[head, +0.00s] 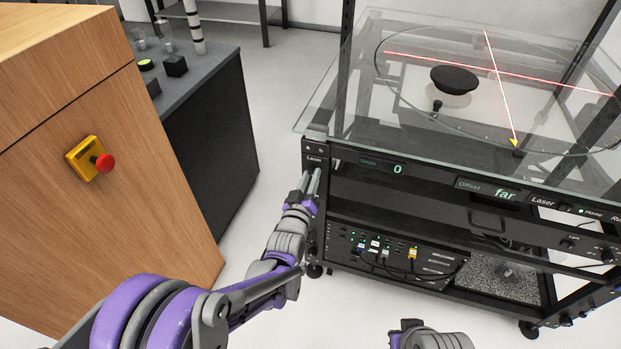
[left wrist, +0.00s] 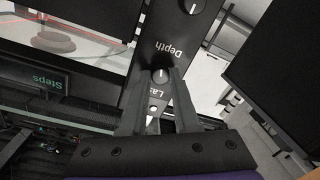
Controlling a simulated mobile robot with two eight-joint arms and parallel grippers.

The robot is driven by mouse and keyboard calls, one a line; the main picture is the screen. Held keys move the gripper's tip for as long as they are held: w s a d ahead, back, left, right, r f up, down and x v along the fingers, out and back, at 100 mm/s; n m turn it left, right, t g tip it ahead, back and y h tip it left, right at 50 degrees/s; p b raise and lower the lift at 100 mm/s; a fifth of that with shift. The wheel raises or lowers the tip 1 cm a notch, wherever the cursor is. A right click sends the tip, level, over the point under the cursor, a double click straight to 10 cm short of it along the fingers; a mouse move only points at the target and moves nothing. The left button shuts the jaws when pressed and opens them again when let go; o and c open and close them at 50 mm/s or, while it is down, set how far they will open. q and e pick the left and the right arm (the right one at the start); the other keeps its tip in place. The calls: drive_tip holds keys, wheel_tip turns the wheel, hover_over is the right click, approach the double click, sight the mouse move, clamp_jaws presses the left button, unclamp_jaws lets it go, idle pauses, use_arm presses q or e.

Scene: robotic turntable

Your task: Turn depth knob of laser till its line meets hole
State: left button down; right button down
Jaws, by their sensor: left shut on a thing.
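My left gripper (head: 314,172) is at the top of the laser stand's left front post, just below the "Laser" label (head: 314,158). In the left wrist view my left gripper (left wrist: 160,78) is shut on a small dark knob (left wrist: 161,75) with a white mark, beside the word "Depth". A second knob (left wrist: 193,7) is at the top of that view. The "Offset" display (head: 505,194) reads "far". I cannot make out the hole. Only part of my right arm shows.
The "Steps" display (head: 397,169) reads 0. A glass top (head: 330,110) overhangs the stand. A wooden cabinet (head: 60,200) with a red emergency button (head: 105,163) stands at left, before a dark bench (head: 215,140). Pale floor lies between bench and stand.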

idle(0.5)
use_arm(q)
drive_tip(key=c, duration=0.7)
unclamp_jaws()
drive_tip(key=shift+o, duration=0.2)
drive_tip(key=p+v, duration=0.1)
drive_tip(key=v, duration=0.9)
drive_tip(key=shift+s, duration=0.4)
drive_tip(key=shift+a, duration=0.1)
